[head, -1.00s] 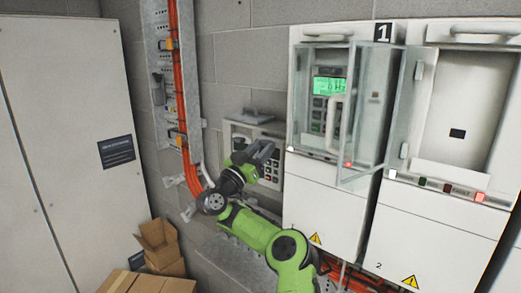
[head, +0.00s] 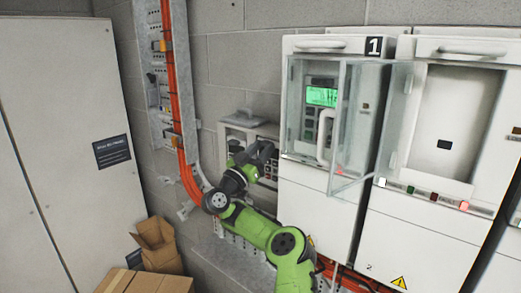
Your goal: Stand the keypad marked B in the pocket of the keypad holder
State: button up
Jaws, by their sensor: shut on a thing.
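My gripper (head: 264,152) is dark grey, at the end of my green arm. It is in front of a pale wall-mounted box (head: 228,128) with a panel of small dark and red buttons, apparently the keypad holder. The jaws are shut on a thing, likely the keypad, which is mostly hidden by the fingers. I cannot read a letter B on it. I cannot tell whether it touches the holder or is in its pocket.
Cabinet 1 (head: 312,205), right of my gripper, has its clear door (head: 352,125) swung open beside a lit green display (head: 321,96). An orange cable run (head: 172,95) and open cardboard boxes (head: 157,245) are left.

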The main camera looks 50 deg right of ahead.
jog(key=shift+f, duration=0.15)
notch_tip(320, 180, down, 3)
jog(key=shift+r+b, duration=0.2)
jog(key=shift+b, duration=0.8)
jog(key=o, duration=1.1)
jog(key=shift+a, duration=0.1)
jog(key=b+v, duration=1.5)
jog(key=b, duration=0.1)
jog(key=shift+a, duration=0.35)
